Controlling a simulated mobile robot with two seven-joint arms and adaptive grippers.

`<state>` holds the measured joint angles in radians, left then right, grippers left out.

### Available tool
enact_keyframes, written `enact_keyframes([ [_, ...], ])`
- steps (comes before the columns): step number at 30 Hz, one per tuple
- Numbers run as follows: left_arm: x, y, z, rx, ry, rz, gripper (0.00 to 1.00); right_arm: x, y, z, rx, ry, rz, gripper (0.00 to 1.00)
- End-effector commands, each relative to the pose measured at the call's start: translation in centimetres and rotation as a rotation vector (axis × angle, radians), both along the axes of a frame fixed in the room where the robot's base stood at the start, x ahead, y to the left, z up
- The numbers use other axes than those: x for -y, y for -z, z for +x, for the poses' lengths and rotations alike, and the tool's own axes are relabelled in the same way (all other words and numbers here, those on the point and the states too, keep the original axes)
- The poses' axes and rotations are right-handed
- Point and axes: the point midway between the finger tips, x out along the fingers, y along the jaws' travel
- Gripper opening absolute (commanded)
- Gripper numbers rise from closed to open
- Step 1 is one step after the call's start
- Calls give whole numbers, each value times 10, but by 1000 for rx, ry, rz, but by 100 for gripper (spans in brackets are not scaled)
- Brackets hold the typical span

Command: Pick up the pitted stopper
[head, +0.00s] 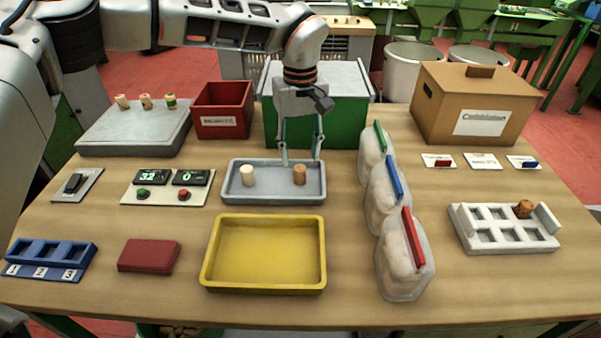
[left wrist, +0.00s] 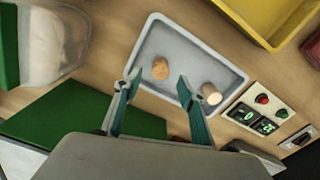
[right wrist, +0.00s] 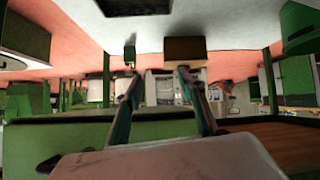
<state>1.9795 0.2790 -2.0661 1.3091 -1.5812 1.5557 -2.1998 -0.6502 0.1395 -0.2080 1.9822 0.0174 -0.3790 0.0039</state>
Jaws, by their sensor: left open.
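A grey tray (head: 273,195) holds two upright stoppers, a pale one (head: 248,176) on the left and a tan-brown one (head: 300,175) on the right. Pits on them are too small to make out. My left gripper (head: 301,158) is open and empty, pointing down just above and behind the tan-brown stopper. In the left wrist view this stopper (left wrist: 160,68) shows between the fingertips, with the pale one (left wrist: 211,93) beyond the right finger. A darker, speckled stopper (head: 524,208) lies in the white rack (head: 503,236). My right gripper (right wrist: 155,75) is open and empty, away from the table.
Several stoppers stand on a grey slab (head: 136,128) at the back left. A yellow tray (head: 263,254) lies in front, empty. Clear bags with coloured clips (head: 403,270) stand right of the grey tray. A green box (head: 340,130) and a red bin (head: 222,110) stand behind.

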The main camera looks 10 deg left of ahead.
Motion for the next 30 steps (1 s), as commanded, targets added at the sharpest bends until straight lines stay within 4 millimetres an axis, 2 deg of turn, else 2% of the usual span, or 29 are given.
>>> enact_keyframes([
  [12, -1, 49, -3, 0, 0, 1, 41, 0, -4, 7, 16, -1, 0, 40],
  [19, -1, 50, -3, 2, 0, 0, 41, 1, -6, 9, 21, 0, -2, 40],
  [23, -1, 50, -3, 1, 0, 0, 14, 1, -6, 9, 21, 1, -2, 40],
  [30, 0, 50, -3, 1, 0, 0, 13, 1, -5, 9, 19, 1, -3, 40],
])
